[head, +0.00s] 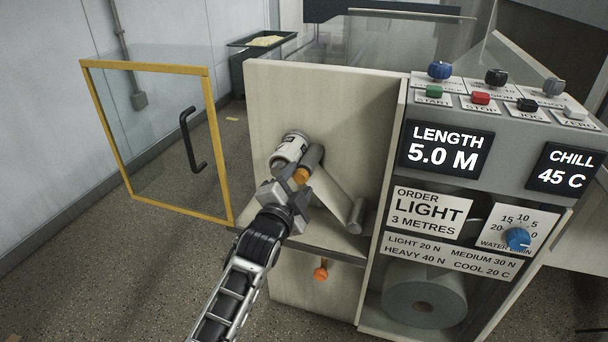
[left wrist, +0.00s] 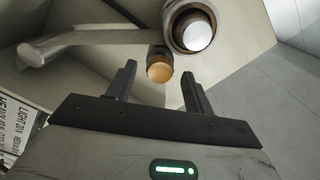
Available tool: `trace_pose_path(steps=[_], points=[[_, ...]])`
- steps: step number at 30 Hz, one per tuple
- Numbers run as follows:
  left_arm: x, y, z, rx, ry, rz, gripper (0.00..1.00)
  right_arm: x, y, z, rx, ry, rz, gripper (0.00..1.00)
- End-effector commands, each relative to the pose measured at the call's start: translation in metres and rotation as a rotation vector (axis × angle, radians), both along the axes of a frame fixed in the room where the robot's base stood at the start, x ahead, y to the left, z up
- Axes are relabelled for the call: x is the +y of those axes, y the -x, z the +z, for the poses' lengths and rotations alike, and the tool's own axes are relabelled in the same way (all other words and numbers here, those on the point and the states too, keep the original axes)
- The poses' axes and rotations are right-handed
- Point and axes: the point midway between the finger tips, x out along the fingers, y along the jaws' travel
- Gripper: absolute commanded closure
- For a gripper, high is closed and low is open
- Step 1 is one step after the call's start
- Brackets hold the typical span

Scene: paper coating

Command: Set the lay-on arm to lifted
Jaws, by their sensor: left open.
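The lay-on arm appears to be the dark roller with an orange end (head: 302,175) on the machine's cream front panel. It lies just beside a roll with a white end (head: 290,148). My left gripper (head: 290,186) is open in front of the orange end and partly overlaps it in the head view. In the left wrist view the orange end (left wrist: 159,72) lies beyond and between the two spread fingertips (left wrist: 158,76). The roll (left wrist: 197,32) is above and right of it there. I cannot tell whether a finger touches the orange end. My right gripper is not in view.
A web runs from the rolls to a grey roller (head: 356,214) at lower right. An orange knob (head: 320,272) sits below the ledge. A yellow-framed glass door (head: 150,68) stands open at left. The control panel (head: 470,110) with knobs and displays is at right.

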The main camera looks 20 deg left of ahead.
Motion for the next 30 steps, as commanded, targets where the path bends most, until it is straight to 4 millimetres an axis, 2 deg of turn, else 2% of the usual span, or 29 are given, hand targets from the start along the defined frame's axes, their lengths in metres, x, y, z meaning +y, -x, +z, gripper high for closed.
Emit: trace_pose_path(steps=[3, 9, 20, 25, 26, 30], points=[[-0.001, -0.022, 0.0, -0.001, 0.001, 0.0, 0.48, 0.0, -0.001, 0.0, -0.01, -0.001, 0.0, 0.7], [-0.002, -0.042, -0.001, 0.0, 0.001, -0.001, 0.48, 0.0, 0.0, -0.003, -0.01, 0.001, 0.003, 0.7], [-0.002, -0.046, 0.0, 0.001, 0.001, -0.001, 0.48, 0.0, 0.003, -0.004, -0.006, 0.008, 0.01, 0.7], [-0.002, -0.046, 0.0, 0.001, 0.001, -0.001, 0.95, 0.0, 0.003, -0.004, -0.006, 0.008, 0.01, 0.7], [-0.002, -0.046, 0.0, 0.001, 0.001, -0.001, 1.0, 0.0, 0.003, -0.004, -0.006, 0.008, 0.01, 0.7], [0.0, -0.047, -0.001, 0.0, -0.005, 0.004, 1.0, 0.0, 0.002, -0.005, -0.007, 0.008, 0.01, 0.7]])
